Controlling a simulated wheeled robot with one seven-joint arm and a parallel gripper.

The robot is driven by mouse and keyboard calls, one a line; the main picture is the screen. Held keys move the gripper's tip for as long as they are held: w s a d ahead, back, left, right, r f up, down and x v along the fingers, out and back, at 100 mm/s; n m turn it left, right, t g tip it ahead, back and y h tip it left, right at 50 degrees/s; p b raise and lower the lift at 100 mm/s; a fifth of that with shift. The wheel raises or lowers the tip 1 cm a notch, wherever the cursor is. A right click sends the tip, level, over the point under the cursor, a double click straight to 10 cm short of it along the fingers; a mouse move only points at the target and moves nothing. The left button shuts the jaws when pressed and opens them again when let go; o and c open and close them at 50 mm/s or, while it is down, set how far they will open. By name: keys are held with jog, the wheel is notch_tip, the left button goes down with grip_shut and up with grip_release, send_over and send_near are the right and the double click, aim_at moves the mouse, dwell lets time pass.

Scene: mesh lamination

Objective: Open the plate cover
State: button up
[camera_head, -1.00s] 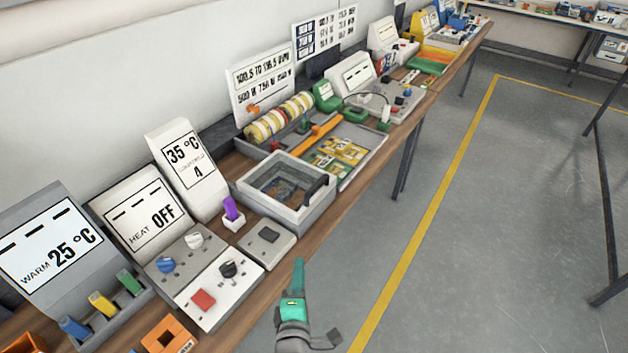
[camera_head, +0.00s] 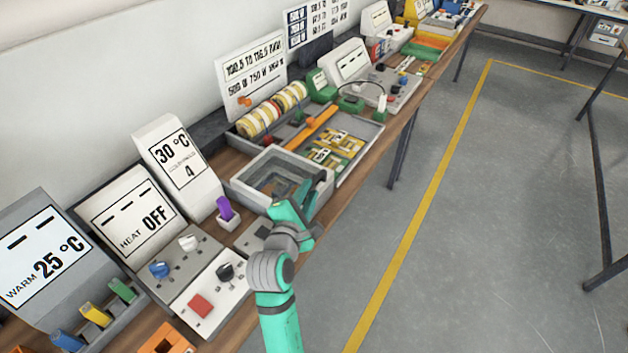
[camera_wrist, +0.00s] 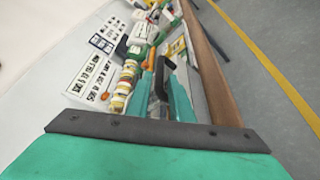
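The plate cover is the see-through lid on a grey box (camera_head: 245,190), lying flat and apparently shut. Its black handle is on the right-hand side, partly hidden by my gripper in the head view; the handle (camera_wrist: 161,82) shows clearly in the wrist view. My gripper (camera_head: 312,190) is at the box's right front edge. In the wrist view its teal fingers (camera_wrist: 162,88) are apart, one on each side of the handle. I cannot tell whether either finger touches it.
A purple-handled tool (camera_head: 226,208) stands left of the box. Control panels (camera_head: 210,295) and display stands (camera_head: 175,165) line the bench. An orange bar (camera_head: 310,128) and a tray of yellow-green pieces (camera_head: 350,155) lie beyond.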

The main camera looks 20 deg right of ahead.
aim_at(312, 187)
jog(key=x, duration=0.5)
jog(key=shift+w+d+f, duration=0.1)
jog(key=shift+w+d, duration=0.15)
grip_shut()
